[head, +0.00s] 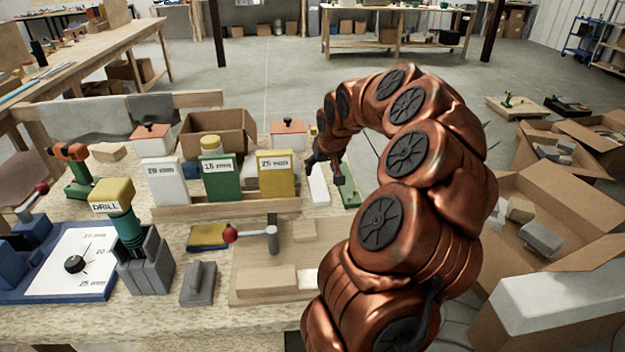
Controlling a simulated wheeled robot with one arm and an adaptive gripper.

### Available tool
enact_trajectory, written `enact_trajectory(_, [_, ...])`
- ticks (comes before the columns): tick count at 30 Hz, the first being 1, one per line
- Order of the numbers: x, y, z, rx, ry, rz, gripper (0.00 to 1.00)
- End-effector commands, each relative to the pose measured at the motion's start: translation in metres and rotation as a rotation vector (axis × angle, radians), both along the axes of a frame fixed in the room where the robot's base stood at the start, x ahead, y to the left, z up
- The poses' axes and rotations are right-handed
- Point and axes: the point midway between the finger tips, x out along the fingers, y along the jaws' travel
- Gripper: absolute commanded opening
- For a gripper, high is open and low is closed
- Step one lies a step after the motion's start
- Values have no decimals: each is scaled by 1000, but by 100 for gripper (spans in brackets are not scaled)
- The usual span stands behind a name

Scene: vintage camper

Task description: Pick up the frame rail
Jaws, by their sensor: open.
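My copper-coloured arm arches over the right side of the workbench (215,325). Its dark gripper (331,170) hangs above the back right part of the bench, small in the view. It is open, and no object shows between its fingers. A white, long block (319,186) stands just below and left of the gripper, apart from it as far as I can tell. A green piece (351,196) lies under the gripper, partly hidden by my arm. Nothing in view is clearly marked as the frame rail, so I cannot tell which piece it is.
White, green (222,180) and yellow (276,174) labelled blocks stand in a wooden rack left of the gripper. An open carton (218,128) sits behind; boxes (545,210) crowd the right.

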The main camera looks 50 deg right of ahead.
Motion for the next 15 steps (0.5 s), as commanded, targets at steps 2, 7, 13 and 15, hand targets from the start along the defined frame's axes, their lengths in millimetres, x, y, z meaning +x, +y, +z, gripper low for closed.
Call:
enact_trajectory(2, [3, 0, -6, 2, 4, 2, 63])
enact_trajectory(7, [9, -2, -16, 2, 4, 4, 63])
enact_trajectory(13, [12, -5, -22, 2, 1, 3, 63])
enact_trajectory(15, [14, -6, -27, 3, 3, 3, 63])
